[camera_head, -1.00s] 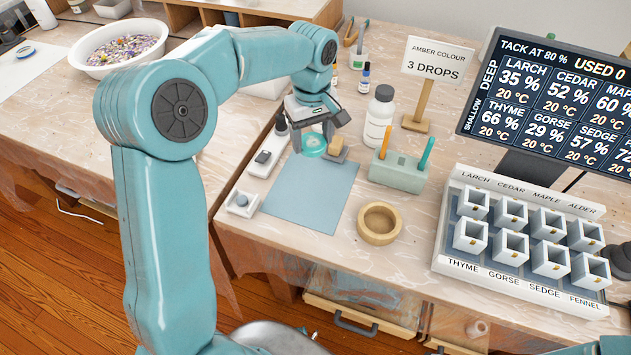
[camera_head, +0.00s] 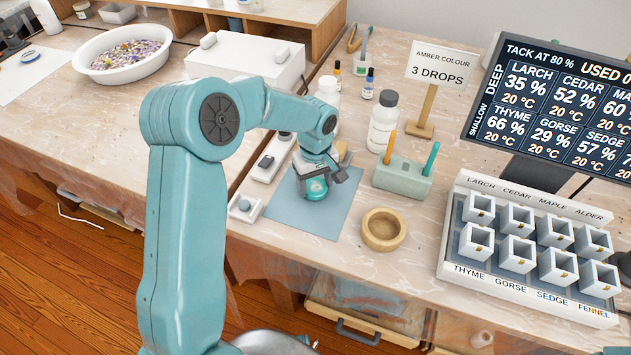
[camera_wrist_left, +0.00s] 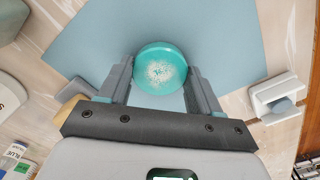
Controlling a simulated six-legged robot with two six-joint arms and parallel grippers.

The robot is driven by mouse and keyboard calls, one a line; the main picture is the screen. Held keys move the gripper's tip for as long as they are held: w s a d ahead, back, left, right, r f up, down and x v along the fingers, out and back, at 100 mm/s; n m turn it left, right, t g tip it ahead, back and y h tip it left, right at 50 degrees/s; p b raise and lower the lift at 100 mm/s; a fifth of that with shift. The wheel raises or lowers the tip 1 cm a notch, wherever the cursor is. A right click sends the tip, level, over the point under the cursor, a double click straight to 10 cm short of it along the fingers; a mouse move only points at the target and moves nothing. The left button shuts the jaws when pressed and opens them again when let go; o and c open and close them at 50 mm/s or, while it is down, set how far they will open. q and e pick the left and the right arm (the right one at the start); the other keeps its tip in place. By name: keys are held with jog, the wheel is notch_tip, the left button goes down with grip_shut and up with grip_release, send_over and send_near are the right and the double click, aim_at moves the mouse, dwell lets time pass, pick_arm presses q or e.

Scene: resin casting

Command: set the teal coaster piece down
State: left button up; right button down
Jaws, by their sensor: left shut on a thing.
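The teal coaster piece (camera_wrist_left: 160,68) is a round disc with a pale speckled centre. In the head view the teal coaster piece (camera_head: 315,188) is partly hidden by my left gripper (camera_head: 326,178). My left gripper (camera_wrist_left: 161,80) is shut on the coaster, with one finger on each side of it. The coaster is over the blue-grey mat (camera_head: 325,218); I cannot tell whether it touches the mat. My right gripper is not in view.
A round wooden ring dish (camera_head: 383,230) stands right of the mat. Behind it are a pale green holder (camera_head: 402,178) with two sticks and a white bottle (camera_head: 381,125). A rack of white cups (camera_head: 530,270) stands at the right. The mat's front part is bare.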

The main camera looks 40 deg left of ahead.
aim_at(316, 186)
pick_arm(q)
jog(key=shift+f, duration=0.1)
jog(key=o, duration=0.6)
jog(key=shift+f, duration=0.15)
jog(key=o, duration=0.5)
jog(key=shift+w, duration=0.1)
jog(key=shift+c, duration=0.2)
jog(key=shift+r, duration=0.7)
notch_tip(316, 186, up, 11)
jog(key=p, duration=0.1)
jog(key=shift+r, duration=0.1)
